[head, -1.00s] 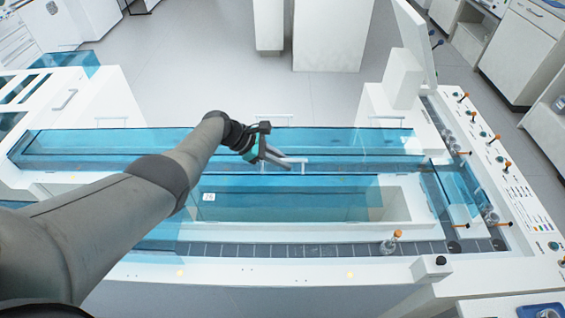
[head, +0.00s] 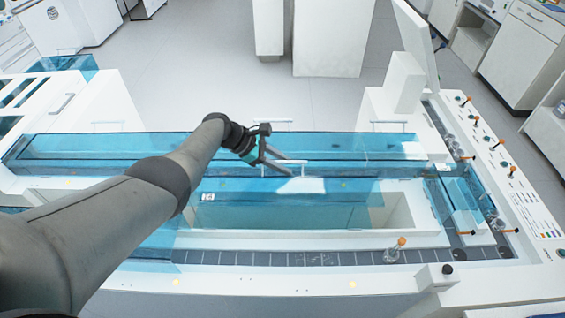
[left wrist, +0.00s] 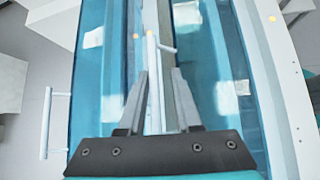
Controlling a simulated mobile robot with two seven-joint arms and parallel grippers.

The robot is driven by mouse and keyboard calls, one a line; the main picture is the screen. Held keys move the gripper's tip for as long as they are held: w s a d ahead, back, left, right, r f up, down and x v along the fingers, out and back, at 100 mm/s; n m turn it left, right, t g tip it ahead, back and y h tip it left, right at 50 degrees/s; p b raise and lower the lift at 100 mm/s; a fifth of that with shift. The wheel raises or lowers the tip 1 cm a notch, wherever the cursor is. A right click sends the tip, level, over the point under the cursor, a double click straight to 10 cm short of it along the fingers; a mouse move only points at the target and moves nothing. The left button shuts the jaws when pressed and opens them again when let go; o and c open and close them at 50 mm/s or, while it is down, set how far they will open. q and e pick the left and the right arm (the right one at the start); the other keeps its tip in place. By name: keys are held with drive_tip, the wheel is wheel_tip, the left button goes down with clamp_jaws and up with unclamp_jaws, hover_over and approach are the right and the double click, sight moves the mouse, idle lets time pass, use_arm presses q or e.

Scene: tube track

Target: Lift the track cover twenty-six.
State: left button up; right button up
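The track cover is a long transparent blue panel (head: 330,212) over the front channel of the track, with a small white label (head: 208,197) near its left part. The number on the label is too small to read. A thin white bar handle (head: 312,163) stands along the cover's back edge; it also shows in the left wrist view (left wrist: 152,60). My left gripper (head: 296,167) reaches over the cover from the left. In the left wrist view its two fingers (left wrist: 160,73) are apart, one on each side of the handle, with gaps beside it. My right gripper is out of view.
A white upright panel (head: 415,45) rises at the back right. Open floor lies behind.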

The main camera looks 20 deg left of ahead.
use_arm(q)
drive_tip(key=shift+o, duration=0.7)
drive_tip(key=shift+s+a+r+p, duration=0.1)
drive_tip(key=shift+a+r+p, duration=0.2)
drive_tip(key=shift+r+p, duration=0.1)
drive_tip(key=p+v, duration=0.5)
drive_tip(key=v, duration=0.9)
drive_tip(key=shift+s+a+r, duration=0.1)
drive_tip(key=shift+a, duration=0.05)
